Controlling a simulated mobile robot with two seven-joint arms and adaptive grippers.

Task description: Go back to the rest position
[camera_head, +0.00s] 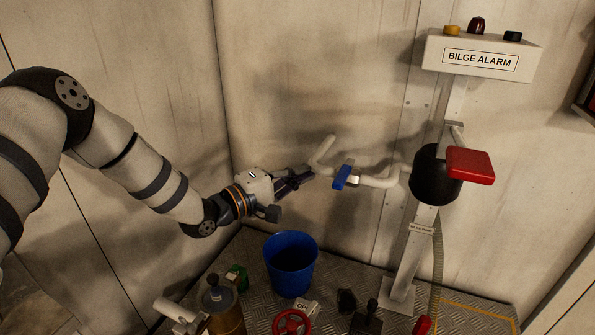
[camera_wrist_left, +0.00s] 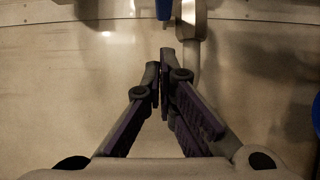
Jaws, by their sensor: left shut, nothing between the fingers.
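My left arm comes in from the left in the head view. Its gripper (camera_head: 312,172) is shut and empty, close to the bent pale pipe (camera_head: 379,182) with the blue valve handle (camera_head: 342,177). In the left wrist view the fingers of the left gripper (camera_wrist_left: 163,75) are together with nothing between them. The blue handle (camera_wrist_left: 164,8) and the pale pipe (camera_wrist_left: 191,50) show beyond the fingertips. I cannot tell whether the fingers touch the pipe. My right gripper is not in view.
A blue bucket (camera_head: 291,282) stands on the metal floor below the gripper. A post with a black pump body (camera_head: 428,176), a red lever (camera_head: 470,165) and a bilge alarm box (camera_head: 481,57) stands to the right. A red handwheel (camera_head: 292,323) is at the front.

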